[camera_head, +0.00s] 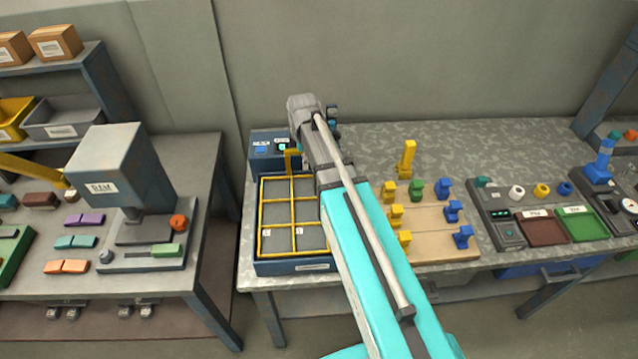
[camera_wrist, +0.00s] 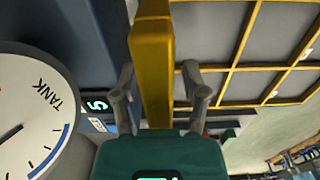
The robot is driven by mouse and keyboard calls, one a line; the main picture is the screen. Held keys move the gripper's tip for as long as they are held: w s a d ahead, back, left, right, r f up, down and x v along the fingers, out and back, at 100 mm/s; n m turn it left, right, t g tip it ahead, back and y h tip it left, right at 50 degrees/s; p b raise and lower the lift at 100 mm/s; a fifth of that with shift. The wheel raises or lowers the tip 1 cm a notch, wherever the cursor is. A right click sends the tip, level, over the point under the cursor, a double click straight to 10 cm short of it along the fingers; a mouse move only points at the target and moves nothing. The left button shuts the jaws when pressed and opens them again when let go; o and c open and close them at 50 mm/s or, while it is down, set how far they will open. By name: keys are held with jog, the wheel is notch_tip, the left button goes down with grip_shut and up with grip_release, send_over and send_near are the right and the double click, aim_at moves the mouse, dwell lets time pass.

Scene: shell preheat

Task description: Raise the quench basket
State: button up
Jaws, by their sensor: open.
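The quench basket (camera_head: 262,215) is a yellow frame split into several square cells, sitting low in a dark blue tank (camera_head: 290,267). Its yellow upright handle (camera_head: 288,161) rises at the back edge. In the wrist view the handle (camera_wrist: 153,70) stands between the two fingers of my gripper (camera_wrist: 160,88), which is open. I see gaps on both sides of it, wider on the right. The basket's grid (camera_wrist: 233,67) shows at the upper right there. In the head view my arm hides the basket's right side and the fingers cannot be made out.
A blue control box (camera_head: 262,150) stands behind the tank. A round gauge marked TANK (camera_wrist: 32,112) is close on the left in the wrist view. A wooden board (camera_head: 435,245) with colored pegs lies right of the tank. A press (camera_head: 120,180) stands on the left bench.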

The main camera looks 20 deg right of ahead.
jog(key=shift+f+b, duration=0.4)
jog(key=shift+f, duration=0.2)
notch_tip(320, 180, up, 14)
jog(key=p, duration=1.4)
jog(key=s+f+m+b, duration=0.2)
jog(key=s+m, duration=0.5)
jog(key=s, duration=0.1)
jog(key=s+f+m+b, duration=0.3)
jog(key=s+m, duration=0.4)
jog(key=m, duration=0.1)
jog(key=shift+s+m, duration=0.3)
jog(key=shift+s, duration=0.1)
dwell(1.5)
